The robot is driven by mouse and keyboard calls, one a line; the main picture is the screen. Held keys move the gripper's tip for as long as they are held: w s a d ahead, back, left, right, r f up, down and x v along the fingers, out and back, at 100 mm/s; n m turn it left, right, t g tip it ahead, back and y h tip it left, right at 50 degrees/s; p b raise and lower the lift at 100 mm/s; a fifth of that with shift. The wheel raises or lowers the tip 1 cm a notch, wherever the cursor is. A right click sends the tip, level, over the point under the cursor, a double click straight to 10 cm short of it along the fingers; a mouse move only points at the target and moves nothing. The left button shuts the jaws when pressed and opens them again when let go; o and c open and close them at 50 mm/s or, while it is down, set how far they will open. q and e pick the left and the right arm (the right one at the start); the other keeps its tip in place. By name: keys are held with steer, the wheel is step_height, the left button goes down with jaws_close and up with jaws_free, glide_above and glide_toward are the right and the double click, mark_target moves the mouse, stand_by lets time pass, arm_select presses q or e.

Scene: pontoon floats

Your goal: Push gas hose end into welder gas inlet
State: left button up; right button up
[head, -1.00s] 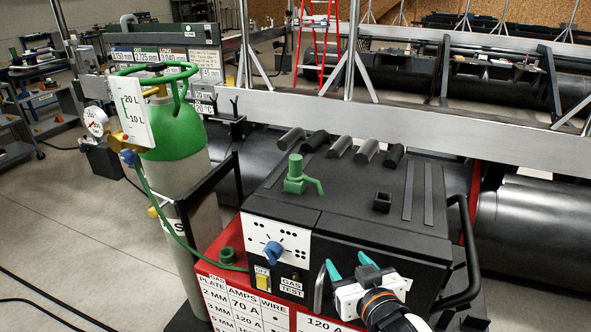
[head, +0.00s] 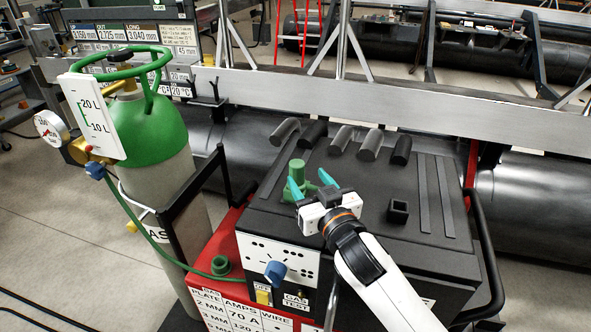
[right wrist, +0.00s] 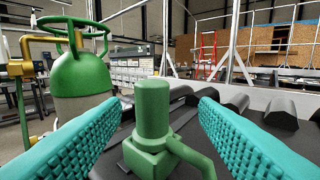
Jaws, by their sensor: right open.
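A green fitting (head: 297,181) stands on the black welder's top (head: 345,215), with an upright round post, a square block and a bent side arm. It also shows in the right wrist view (right wrist: 153,115). My right gripper (head: 311,184) is open, its teal fingers pointing at the fitting. In the right wrist view the post appears between the fingers, with gaps on both sides. The green gas hose (head: 137,222) hangs from the regulator and curves to the welder's front left. A green ring-shaped socket (head: 221,265) sits on the red ledge beside it. I cannot tell which part is the inlet.
A green and grey gas cylinder (head: 150,135) with a flow gauge plate (head: 95,117) stands left of the welder, beside a black frame. Dark cylindrical bars (head: 370,145) and a small square black socket (head: 398,211) are on the welder's top. A long grey beam (head: 420,115) runs behind.

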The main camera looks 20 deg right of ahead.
mark_target(294, 165)
steer(key=shift+w+r, duration=0.15)
steer(key=shift+w, duration=0.45)
steer(key=shift+w+a, duration=0.1)
steer(key=shift+w, duration=0.2)
steer(key=w+p, duration=0.1)
steer(key=w, duration=0.1)
steer(key=w+a+p, duration=0.1)
steer(key=w, duration=0.2)
steer(key=shift+p, duration=0.4)
steer(key=shift+w+a+f, duration=0.1)
steer(key=shift+w+f, duration=0.15)
steer(key=shift+w, duration=0.05)
steer(key=shift+s, duration=0.1)
steer(key=shift+c, duration=0.5)
arm_select(q)
steer(key=r, duration=0.3)
steer(key=shift+w, duration=0.3)
arm_select(e)
steer(key=c, duration=1)
steer(key=shift+r, duration=0.1)
